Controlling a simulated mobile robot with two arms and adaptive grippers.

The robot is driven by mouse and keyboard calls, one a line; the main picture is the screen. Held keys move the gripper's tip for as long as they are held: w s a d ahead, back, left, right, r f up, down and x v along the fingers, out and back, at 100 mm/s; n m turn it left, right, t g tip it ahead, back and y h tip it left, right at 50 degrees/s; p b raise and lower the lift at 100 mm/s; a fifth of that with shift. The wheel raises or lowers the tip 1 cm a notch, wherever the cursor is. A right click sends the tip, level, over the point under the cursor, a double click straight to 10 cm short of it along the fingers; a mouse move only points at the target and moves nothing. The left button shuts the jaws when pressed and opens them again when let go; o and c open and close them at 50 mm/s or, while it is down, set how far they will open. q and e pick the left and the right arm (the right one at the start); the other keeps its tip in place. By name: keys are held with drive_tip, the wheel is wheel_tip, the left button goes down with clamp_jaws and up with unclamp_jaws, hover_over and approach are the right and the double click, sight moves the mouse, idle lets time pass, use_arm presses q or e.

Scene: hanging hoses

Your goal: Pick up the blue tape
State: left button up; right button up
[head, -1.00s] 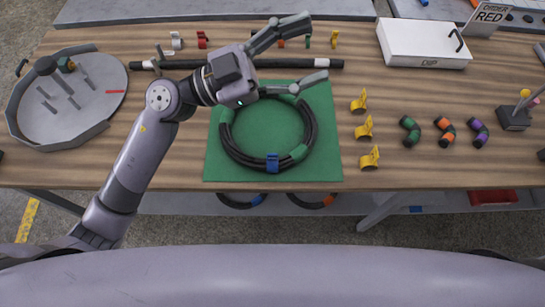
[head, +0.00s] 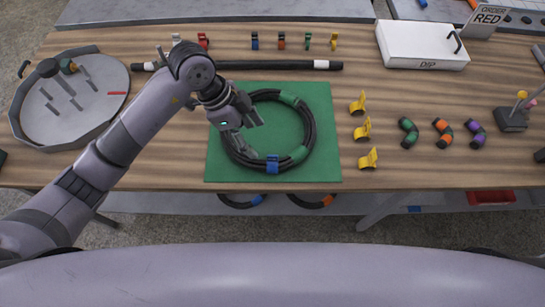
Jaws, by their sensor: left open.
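A small blue piece (head: 254,40), possibly the blue tape, stands in a row at the back of the table beside orange, green and yellow ones. Another blue piece (head: 272,164) sits around the front of a coiled black hose (head: 312,125) with green bands, on a green mat (head: 325,172). I cannot tell for certain which one is the tape. My left gripper (head: 250,126) is open and appears empty, over the left part of the coil, apart from both blue pieces. It hides part of the coil's left side. My right gripper is out of view.
A round grey tray with pegs (head: 85,108) stands at the left. A straight black hose (head: 290,65) lies behind the mat. Yellow clips (head: 362,129), curved coloured pieces (head: 441,132) and a white box (head: 422,45) are to the right. Table space right of the mat is partly clear.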

sight(273, 156)
use_arm(q)
drive_tip(key=x, duration=0.5)
drive_tip(key=shift+d+f+p, duration=0.2)
drive_tip(key=shift+f+p, duration=0.15)
drive_tip(key=shift+p, duration=0.05)
drive_tip(key=shift+d+f, duration=0.2)
drive_tip(key=shift+f, duration=0.05)
drive_tip(key=x, duration=0.2)
drive_tip(key=p+x, duration=0.1)
drive_tip(key=shift+s+d+f+p, duration=0.2)
drive_tip(key=shift+d+p, duration=0.1)
drive_tip(key=shift+d, duration=0.1)
drive_tip(key=shift+d+f, duration=0.15)
drive_tip(key=shift+f, duration=0.25)
drive_tip(key=c, duration=0.9)
drive_tip(key=shift+w+r, duration=0.1)
drive_tip(key=shift+r, duration=0.05)
wheel_tip(273, 156, up, 20)
drive_tip(key=b, duration=0.2)
